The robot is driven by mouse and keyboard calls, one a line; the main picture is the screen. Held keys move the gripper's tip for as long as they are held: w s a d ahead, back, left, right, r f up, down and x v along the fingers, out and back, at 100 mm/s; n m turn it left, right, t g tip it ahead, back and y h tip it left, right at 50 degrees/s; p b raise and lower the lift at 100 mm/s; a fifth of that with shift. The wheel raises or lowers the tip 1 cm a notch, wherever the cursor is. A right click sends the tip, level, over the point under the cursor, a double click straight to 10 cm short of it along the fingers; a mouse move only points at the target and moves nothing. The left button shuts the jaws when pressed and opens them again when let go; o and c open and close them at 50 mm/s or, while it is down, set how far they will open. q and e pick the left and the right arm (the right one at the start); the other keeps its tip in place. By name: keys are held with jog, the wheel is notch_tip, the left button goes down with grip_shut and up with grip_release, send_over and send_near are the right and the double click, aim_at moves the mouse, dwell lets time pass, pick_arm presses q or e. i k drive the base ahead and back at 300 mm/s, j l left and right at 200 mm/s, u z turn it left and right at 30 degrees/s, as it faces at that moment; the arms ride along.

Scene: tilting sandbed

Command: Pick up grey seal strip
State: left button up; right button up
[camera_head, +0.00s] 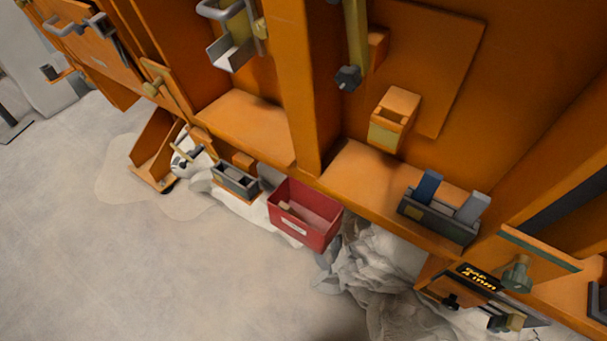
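A light grey strip (473,208), which looks like the grey seal strip, stands upright and slightly tilted in a dark grey holder (440,219). The holder sits on the orange ledge at the right. A blue strip (428,187) stands in the same holder, to the left of the grey one, with a gap between them. The lower ends of both strips are hidden inside the holder. Neither of my grippers shows in the head view.
A red bin (305,214) with a small pale item inside is left of the holder, and a small grey box (236,181) is beyond it. Crumpled sheeting (375,272) lies below the ledge. An orange bracket with a display (478,278) juts out at lower right. The floor at left is clear.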

aim_at(477, 202)
jog(key=l+z, duration=0.1)
jog(key=z, duration=0.3)
jog(key=l+z, duration=0.1)
jog(key=z, duration=0.7)
